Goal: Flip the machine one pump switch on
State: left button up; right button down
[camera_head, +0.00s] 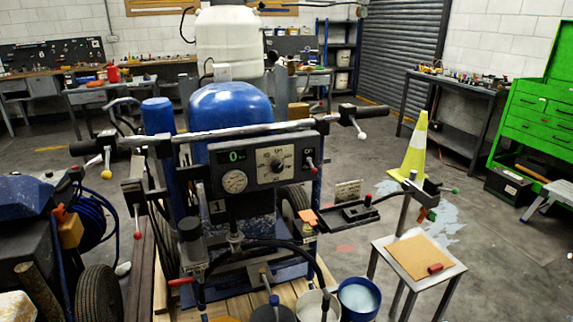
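Machine one (232,108) is the blue line striper in the middle, with a "1" plate (218,207) below its panel. Its dark control panel (250,177) faces me, with a green-lit display (237,156), a round gauge (234,181) and a dial (277,160). At the panel's right end is a small toggle with a red tip (311,166). It looks like the pump switch, but its position is too small to tell. Neither of my grippers shows in this view.
A handlebar (250,130) with lever knobs crosses above the panel. Buckets (358,297) stand at the machine's front. A small metal stand (418,258) holds a brown board. A yellow cone (415,150) and green tool cabinet (540,105) are at right. Another machine (45,225) stands left.

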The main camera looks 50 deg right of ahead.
aim_at(313, 170)
jog(key=z, duration=1.25)
jog(key=i+z, duration=0.15)
jog(key=z, duration=0.3)
